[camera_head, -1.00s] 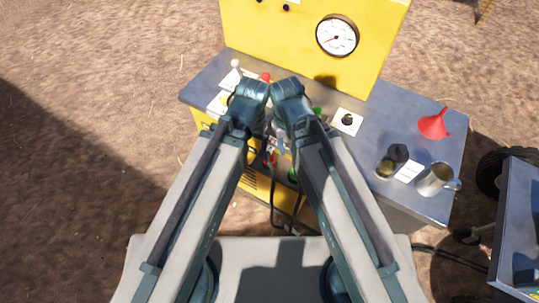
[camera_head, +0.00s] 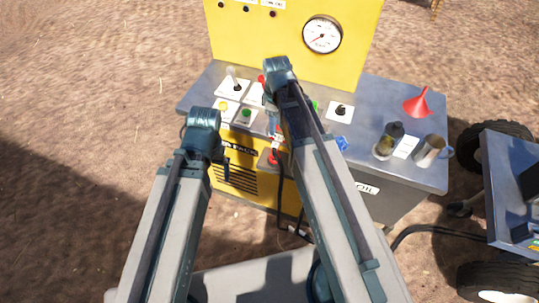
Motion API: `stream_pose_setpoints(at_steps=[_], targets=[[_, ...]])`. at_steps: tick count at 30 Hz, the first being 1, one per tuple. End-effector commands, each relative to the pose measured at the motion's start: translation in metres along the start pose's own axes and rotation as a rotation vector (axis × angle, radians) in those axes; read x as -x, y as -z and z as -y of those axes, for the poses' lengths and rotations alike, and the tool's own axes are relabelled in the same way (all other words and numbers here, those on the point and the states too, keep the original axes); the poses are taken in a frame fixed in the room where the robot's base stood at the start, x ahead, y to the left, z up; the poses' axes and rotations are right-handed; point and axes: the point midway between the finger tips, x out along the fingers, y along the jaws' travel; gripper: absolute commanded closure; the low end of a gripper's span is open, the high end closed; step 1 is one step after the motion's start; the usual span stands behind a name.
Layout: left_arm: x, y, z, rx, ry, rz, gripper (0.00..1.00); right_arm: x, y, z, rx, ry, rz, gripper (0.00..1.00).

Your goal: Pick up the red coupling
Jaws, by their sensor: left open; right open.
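A small red fitting (camera_head: 272,158), which looks like the red coupling, shows low on the front of the yellow machine (camera_head: 240,172), by a black hose. Whether it is seated or loose is too small to tell. My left gripper (camera_head: 222,162) is open, left of the red fitting and apart from it, mostly hidden by its wrist. My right gripper (camera_head: 276,122) is open above the red fitting by the bench's front edge. My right arm hides part of the bench, and the fingertips are unclear.
The grey bench top (camera_head: 368,97) carries a red funnel (camera_head: 418,103), a metal mug (camera_head: 430,150), a dark jar (camera_head: 390,140) and several labelled controls. A yellow panel with a gauge (camera_head: 322,34) stands behind. A wheeled cart (camera_head: 515,185) is at right.

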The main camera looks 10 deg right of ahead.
Motion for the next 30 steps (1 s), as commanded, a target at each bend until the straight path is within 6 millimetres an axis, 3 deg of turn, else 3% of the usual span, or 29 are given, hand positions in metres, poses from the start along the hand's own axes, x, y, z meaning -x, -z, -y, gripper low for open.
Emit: stream_pose_setpoints(at_steps=[8,21,30], targets=[[-0.023,0.001,-0.002,0.0,0.0,0.0,0.06,-0.023,0.0,0.001,-0.001,0.0,0.0,0.5],[-0.082,0.005,-0.008,0.0,0.0,0.0,0.06,-0.083,0.0,0.001,-0.002,0.0,0.0,0.5],[-0.086,0.005,-0.008,0.0,0.0,0.0,0.06,-0.087,0.0,0.001,-0.002,0.0,0.0,0.5]])
